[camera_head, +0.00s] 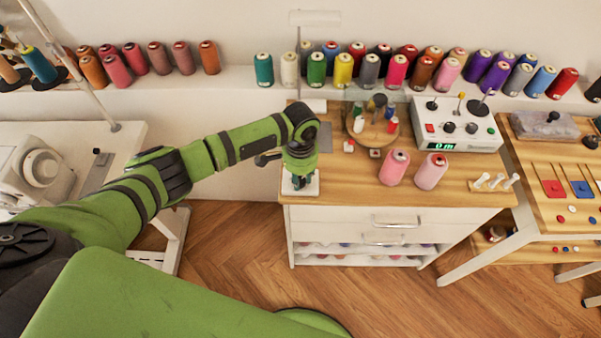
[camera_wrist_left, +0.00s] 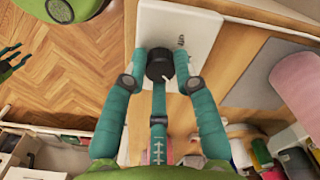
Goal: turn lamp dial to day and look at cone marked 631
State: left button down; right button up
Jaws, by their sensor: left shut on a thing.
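My left gripper (camera_head: 299,183) reaches down over the cabinet's left front corner. The dial sits on a white plate (camera_wrist_left: 192,25). A small dark print (camera_wrist_left: 181,41) on the plate is too small to read. Two pink cones (camera_head: 394,168) (camera_head: 431,171) stand on the cabinet top; their labels are not legible. Teal fingers at the left edge of the wrist view, seemingly my right gripper (camera_wrist_left: 10,62), show over the floor, partly cut off.
Several thread cones line the back shelf. A sewing machine (camera_head: 30,170) is at left; a side table (camera_head: 560,205) at right.

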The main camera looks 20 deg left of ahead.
pick_arm(q)
jog(key=shift+s+m+p, duration=0.1)
jog(key=shift+m+p, duration=0.2)
jog(key=shift+m, duration=0.9)
jog(key=shift+f, duration=0.1)
jog(key=c, duration=1)
grip_release()
notch_tip(320, 180, up, 12)
jog(key=shift+r, duration=0.1)
